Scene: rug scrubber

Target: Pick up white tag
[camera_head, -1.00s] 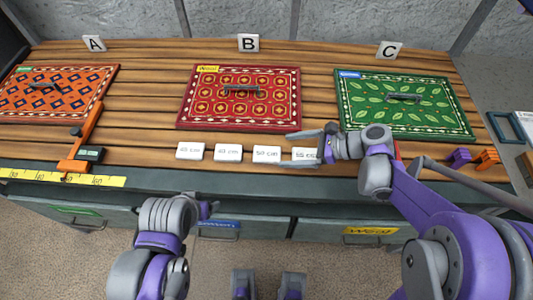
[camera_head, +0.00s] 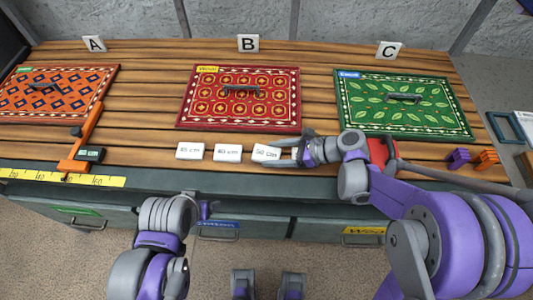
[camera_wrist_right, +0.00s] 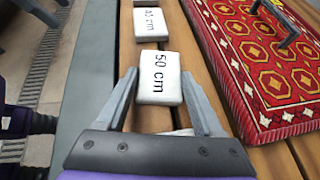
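A row of white tags lies on the wooden table in front of the red rug. The tag marked 50 cm (camera_head: 264,152) shows in the right wrist view (camera_wrist_right: 160,78) between the two fingers of my right gripper (camera_wrist_right: 159,74). The fingers are apart, one on each side of it; contact cannot be told. The right gripper (camera_head: 276,152) hides part of this tag and most of the tag to its right in the head view. Two other white tags (camera_head: 228,152) (camera_head: 190,151) lie further left. My left gripper (camera_head: 205,209) is low, in front of the table; its fingers are unclear.
The red rug (camera_head: 240,97) lies behind the tags, with an orange rug (camera_head: 55,95) left and a green rug (camera_head: 405,105) right. An orange caliper (camera_head: 85,140) and a yellow ruler (camera_head: 60,177) are at the left. A red object (camera_head: 381,152) is behind my right arm.

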